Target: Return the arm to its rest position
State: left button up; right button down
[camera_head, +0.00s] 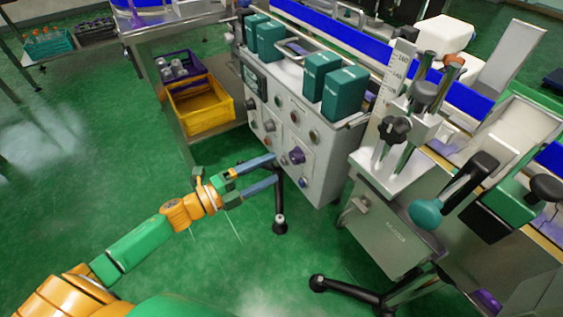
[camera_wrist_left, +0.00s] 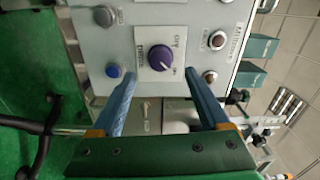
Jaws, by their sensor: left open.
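My left arm comes in from the lower left in the head view. Its gripper (camera_head: 274,168) has two blue fingers, spread apart and empty, in front of the control panel of the grey machine cabinet (camera_head: 323,185). In the left wrist view the open fingers (camera_wrist_left: 157,82) point at the panel, with a purple knob (camera_wrist_left: 167,57) between and beyond them. The knob also shows in the head view (camera_head: 297,155), close to the fingertips. I cannot tell whether the fingers touch the panel. My right gripper is not in view.
Teal boxes (camera_head: 344,93) stand on the cabinet. A yellow crate (camera_head: 201,108) is on a metal stand to the left. At the right are a clamp column with a black knob (camera_head: 395,129) and a teal-ended handle (camera_head: 426,214). The green floor (camera_head: 70,200) at left is clear.

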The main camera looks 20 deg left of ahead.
pick_arm(q)
jog(key=shift+s+a, duration=0.25)
jog(key=shift+s, duration=0.1)
jog(key=s+a+f+n+g+y, duration=0.1)
jog(key=s+a+f+n+y, duration=0.2)
jog(key=f, duration=0.4)
jog(key=s+a+f+n+g+y, duration=0.1)
jog(key=a+f+n+y, duration=0.15)
jog(key=f+n, duration=0.45)
jog(key=s+a+f+n+y, duration=0.1)
jog(key=a+f+n+y, duration=0.25)
jog(key=f, duration=0.45)
jog(key=s+d+f+n+g+y, duration=0.2)
jog(key=s+f+n+g, duration=0.25)
jog(key=s+f, duration=0.65)
jog(key=s+d+f+n+g, duration=0.2)
jog(key=s+d+f+g, duration=0.1)
jog(key=s, duration=0.6)
jog(key=s+d+f+n+g, duration=0.2)
jog(key=s+d+f+g, duration=0.15)
jog(key=s, duration=0.65)
notch_tip(320, 180, up, 19)
jog(key=w+p, duration=0.1)
jog(key=p, duration=1.8)
jog(key=shift+w+a, duration=0.15)
jog(key=shift+w, duration=0.05)
